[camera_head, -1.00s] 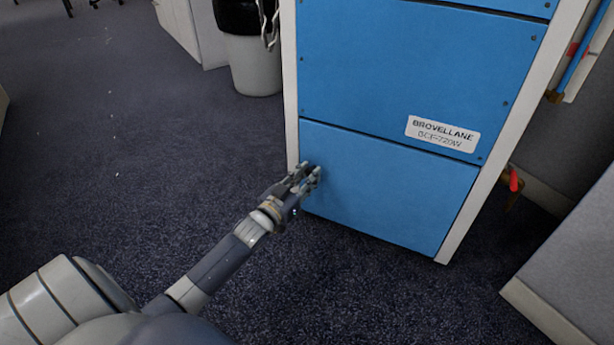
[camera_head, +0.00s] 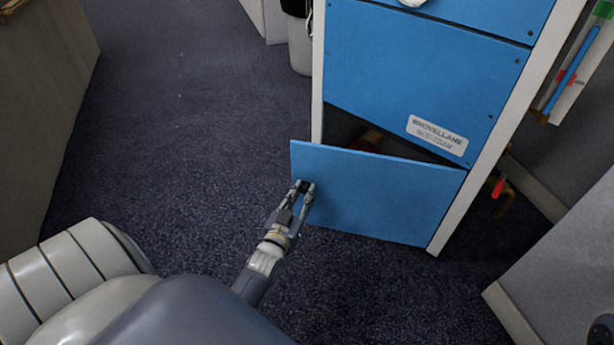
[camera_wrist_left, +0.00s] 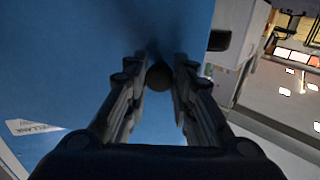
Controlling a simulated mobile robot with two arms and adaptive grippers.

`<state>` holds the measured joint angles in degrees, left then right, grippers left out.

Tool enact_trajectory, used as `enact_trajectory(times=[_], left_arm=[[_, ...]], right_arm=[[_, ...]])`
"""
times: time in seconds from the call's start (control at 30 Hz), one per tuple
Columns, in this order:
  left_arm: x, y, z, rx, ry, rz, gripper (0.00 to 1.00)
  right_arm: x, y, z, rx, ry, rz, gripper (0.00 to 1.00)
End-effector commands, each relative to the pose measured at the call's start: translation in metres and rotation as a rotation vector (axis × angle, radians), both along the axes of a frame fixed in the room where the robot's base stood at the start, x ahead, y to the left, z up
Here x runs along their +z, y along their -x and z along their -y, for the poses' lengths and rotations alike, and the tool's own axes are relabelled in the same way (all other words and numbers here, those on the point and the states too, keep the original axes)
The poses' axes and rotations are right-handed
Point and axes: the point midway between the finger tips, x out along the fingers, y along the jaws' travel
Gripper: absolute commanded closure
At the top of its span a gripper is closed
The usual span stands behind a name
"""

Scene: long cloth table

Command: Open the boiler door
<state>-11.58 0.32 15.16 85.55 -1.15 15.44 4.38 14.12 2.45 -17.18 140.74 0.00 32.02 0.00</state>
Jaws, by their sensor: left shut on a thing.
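The boiler (camera_head: 420,75) is a tall cabinet with blue panels and a white frame. Its lower blue door (camera_head: 375,195) stands partly open, its left edge swung out and its right edge at the frame. A dark gap shows above the door. My left gripper (camera_head: 304,187) is at the door's left part, shut on a small dark round knob (camera_wrist_left: 159,76), which also shows between the fingers in the left wrist view. My right gripper is not in view.
A grey cabinet (camera_head: 550,240) stands at the right, near a pipe with a red handle (camera_head: 497,188). A bin (camera_head: 300,45) stands behind the boiler's left side. A grey-brown partition (camera_head: 45,110) is at the left. The dark carpet (camera_head: 190,140) between is clear.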

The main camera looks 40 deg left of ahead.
Motion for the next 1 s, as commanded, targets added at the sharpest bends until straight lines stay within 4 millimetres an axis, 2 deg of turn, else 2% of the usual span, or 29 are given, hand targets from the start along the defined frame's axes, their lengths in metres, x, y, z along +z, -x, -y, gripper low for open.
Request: enact_trajectory(times=[0.1, 0.33, 0.87, 0.9, 0.97, 1.0], left_arm=[[0.003, 0.012, 0.007, 0.038, 0.005, 0.001, 1.00], [0.001, 0.027, 0.015, 0.082, 0.001, 0.002, 1.00], [0.001, 0.031, 0.017, 0.095, 0.000, 0.003, 1.00], [0.001, 0.031, 0.017, 0.095, 0.000, 0.003, 0.68], [0.001, 0.031, 0.017, 0.095, 0.000, 0.003, 0.56], [0.001, 0.031, 0.017, 0.094, 0.000, 0.003, 0.56]], right_arm=[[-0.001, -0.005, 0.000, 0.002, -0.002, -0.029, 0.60], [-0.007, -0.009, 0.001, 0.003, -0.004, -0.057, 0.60], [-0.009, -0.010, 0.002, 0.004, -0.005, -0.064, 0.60], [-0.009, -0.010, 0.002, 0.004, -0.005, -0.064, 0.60], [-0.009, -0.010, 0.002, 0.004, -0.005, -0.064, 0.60], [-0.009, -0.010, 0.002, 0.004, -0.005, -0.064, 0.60]])
